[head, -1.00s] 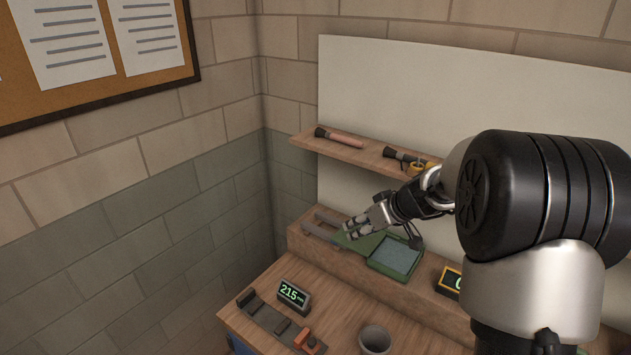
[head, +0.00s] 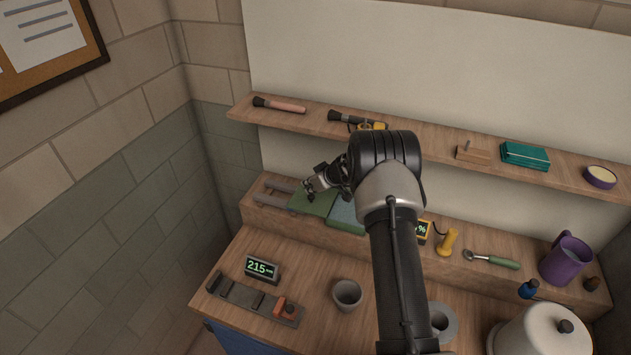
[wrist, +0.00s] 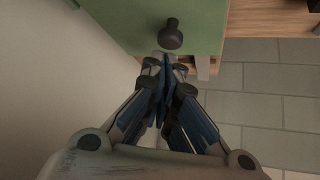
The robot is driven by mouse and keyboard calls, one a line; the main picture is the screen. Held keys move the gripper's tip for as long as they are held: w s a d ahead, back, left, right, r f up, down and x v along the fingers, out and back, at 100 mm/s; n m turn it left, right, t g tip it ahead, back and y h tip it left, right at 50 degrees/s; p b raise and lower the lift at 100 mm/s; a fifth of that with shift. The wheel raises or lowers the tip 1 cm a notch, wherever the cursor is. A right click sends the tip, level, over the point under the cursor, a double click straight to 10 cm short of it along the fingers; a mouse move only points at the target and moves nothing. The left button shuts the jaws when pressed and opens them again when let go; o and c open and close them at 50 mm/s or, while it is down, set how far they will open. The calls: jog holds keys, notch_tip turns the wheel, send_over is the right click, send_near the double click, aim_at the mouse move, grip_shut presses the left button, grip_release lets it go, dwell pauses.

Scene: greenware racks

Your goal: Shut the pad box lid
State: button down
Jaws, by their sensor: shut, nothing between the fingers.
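The pad box (head: 345,217) is green with a grey-blue pad inside and sits on the raised wooden step at the back of the bench. Its green lid (head: 312,203) is open, swung out to the left of the box. In the wrist view the lid (wrist: 140,22) fills the top and bears a dark round knob (wrist: 171,34). My gripper (head: 309,190) is at the lid's far-left part, shut and empty. In the wrist view its fingertips (wrist: 166,62) are just below the knob; I cannot tell whether they touch the lid. My arm hides the right part of the box.
A shelf (head: 430,143) with brushes and a teal box (head: 525,155) runs above the step. A grey rail-like stand (head: 276,190) lies left of the lid. A grey cup (head: 347,295) stands in front.

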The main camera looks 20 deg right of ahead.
jog(key=shift+x, duration=0.8)
